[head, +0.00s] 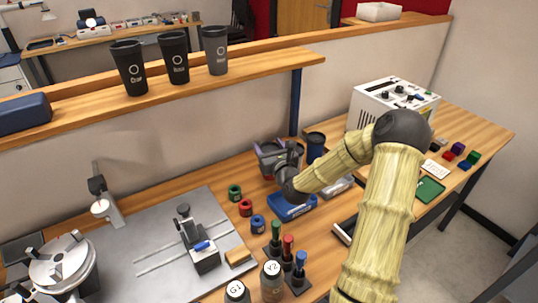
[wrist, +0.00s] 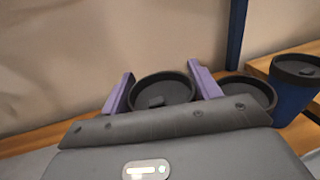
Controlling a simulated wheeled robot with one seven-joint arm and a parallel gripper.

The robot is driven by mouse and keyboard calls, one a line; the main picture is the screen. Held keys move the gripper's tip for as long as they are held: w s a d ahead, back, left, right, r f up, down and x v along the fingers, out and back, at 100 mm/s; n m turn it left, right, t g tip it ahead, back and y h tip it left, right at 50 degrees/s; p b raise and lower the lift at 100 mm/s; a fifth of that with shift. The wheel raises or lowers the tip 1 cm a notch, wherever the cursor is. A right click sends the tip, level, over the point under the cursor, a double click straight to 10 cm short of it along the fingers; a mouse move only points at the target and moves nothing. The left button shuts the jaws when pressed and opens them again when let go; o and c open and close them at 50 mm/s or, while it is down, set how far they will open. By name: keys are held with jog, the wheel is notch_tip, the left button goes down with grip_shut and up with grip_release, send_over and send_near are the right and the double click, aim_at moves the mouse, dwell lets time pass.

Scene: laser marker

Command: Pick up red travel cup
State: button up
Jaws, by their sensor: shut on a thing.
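My gripper (head: 273,158) is over the wooden bench, in front of the wall. In the wrist view its two purple fingers (wrist: 161,88) stand on either side of a round cup with a dark lid (wrist: 162,92) and are shut on it. The cup's body is hidden behind my gripper's housing, so its colour is not clear. Right beside it is a second dark-lidded cup (wrist: 250,92), partly behind the right finger. A blue travel cup (wrist: 293,88) stands further right; it also shows in the head view (head: 316,147).
A blue-and-white device (head: 292,207) lies below my gripper. A dark blue post (head: 296,103) rises close behind. Three black cups (head: 174,57) stand on the shelf above. Rings and markers sit in front; a white machine (head: 392,103) stands right.

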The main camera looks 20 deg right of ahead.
notch_tip(320, 180, up, 7)
jog(key=shift+f+p, duration=0.2)
jog(key=shift+p, duration=0.1)
dwell(0.4)
